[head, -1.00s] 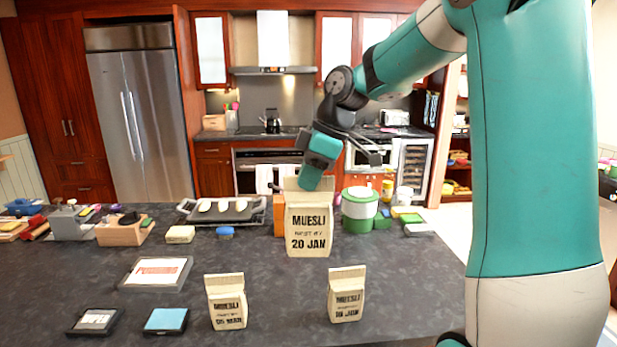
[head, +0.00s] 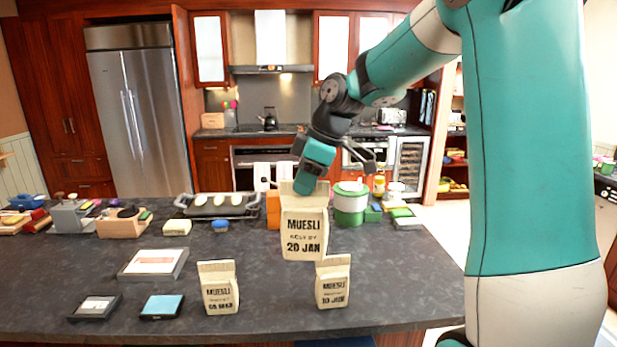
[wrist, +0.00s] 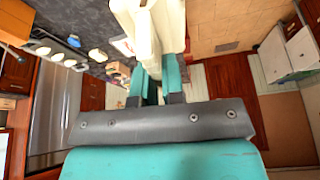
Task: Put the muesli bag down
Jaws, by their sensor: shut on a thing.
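My gripper (head: 312,178) is shut on the top of a beige muesli bag (head: 304,232) marked 20 JAN. The bag hangs upright and looks larger than the other bags, so it seems held above the counter; the gap below it cannot be judged. In the wrist view, the teal fingers (wrist: 158,85) pinch the pale bag (wrist: 165,25). Two more muesli bags stand on the dark counter (head: 75,255): one marked 05 MAR (head: 219,290) and one marked 10 JUN (head: 333,282).
A framed sign (head: 153,264), a dark stamp-like pad (head: 95,307) and a blue pad (head: 163,306) lie front left. A tray (head: 217,210), a wooden block (head: 124,224) and a green-and-white canister (head: 350,204) stand behind. Counter right of the bags is bare.

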